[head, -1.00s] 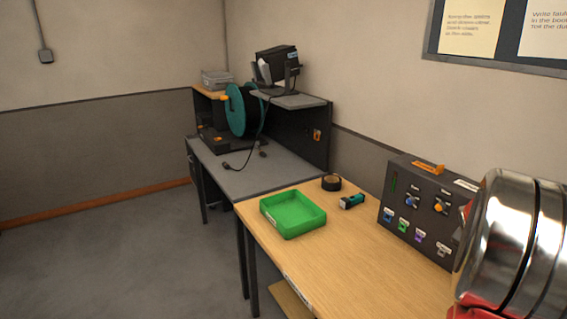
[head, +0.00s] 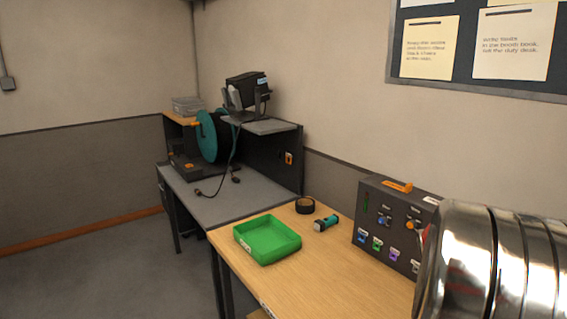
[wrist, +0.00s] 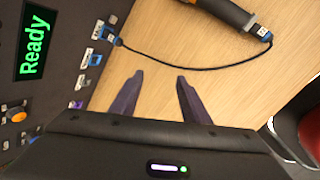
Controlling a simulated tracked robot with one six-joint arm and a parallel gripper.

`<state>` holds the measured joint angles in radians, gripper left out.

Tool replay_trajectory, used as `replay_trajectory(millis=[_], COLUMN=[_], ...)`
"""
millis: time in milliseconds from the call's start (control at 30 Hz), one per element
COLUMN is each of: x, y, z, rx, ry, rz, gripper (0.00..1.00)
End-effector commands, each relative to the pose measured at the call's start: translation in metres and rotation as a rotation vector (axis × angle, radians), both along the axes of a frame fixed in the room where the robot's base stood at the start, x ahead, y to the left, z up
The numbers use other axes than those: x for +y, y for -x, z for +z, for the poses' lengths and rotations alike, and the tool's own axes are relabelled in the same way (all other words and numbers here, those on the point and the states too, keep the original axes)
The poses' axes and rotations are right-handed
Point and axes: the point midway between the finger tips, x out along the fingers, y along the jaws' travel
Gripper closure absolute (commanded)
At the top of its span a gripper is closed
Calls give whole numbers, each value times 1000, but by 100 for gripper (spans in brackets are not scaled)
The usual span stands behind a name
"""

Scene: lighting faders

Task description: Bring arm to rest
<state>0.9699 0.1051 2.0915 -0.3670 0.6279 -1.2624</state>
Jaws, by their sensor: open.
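My gripper (wrist: 154,82) shows in the wrist view with two dark fingers spread apart over the wooden table (wrist: 150,40). Nothing is between the fingers. The dark control box (wrist: 55,60) with a green "Ready" display (wrist: 34,45) stands to the left of the fingers, apart from them. In the head view the control box (head: 385,236) stands on the table's right part, partly covered by my shiny arm links. The gripper does not show in the head view.
A cable runs from the box to an orange-and-dark handheld item (wrist: 228,12). A green tray (head: 268,251), black tape roll (head: 305,206) and teal torch (head: 326,223) lie on the table. A grey desk (head: 225,200) with a teal reel (head: 207,137) stands beyond. Floor at left is clear.

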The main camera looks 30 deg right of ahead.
Motion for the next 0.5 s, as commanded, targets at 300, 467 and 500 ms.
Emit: replay_trajectory(millis=[300,467,500], x=[87,141,157], y=[-23,-36,-39], z=[18,30,33], rx=[-195,-289,-311], ry=[-86,-141,-157], rz=[-375,-543,-581], gripper=[58,58,58])
